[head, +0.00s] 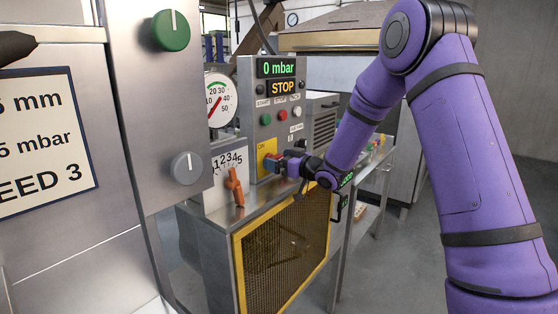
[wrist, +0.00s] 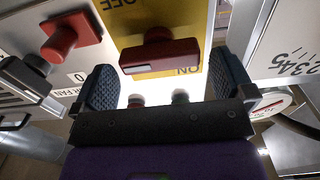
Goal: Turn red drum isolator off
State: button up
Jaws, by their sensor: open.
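The red isolator handle (wrist: 160,58) sits on a yellow plate (wrist: 130,14) marked ON and OFF. In the wrist view, the handle's bar lies crosswise, with ON just below its right part and OFF above it. In the head view, the yellow plate (head: 262,147) is low on the grey control box, and my gripper mostly covers the handle. My gripper (head: 277,161) is at the plate. In the wrist view, my gripper (wrist: 165,78) is open, with one dark finger on each side of the handle and a gap showing on both sides.
Another red knob (wrist: 61,40) on a fan-labelled panel is left in the wrist view. In the head view, an orange lever (head: 235,187) on a numbered plate stands left of my gripper. The STOP display (head: 284,88) and buttons are above; a yellow-framed mesh guard (head: 237,262) is below.

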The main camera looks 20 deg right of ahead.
jog(key=shift+w+a, duration=0.15)
jog(key=c, duration=0.8)
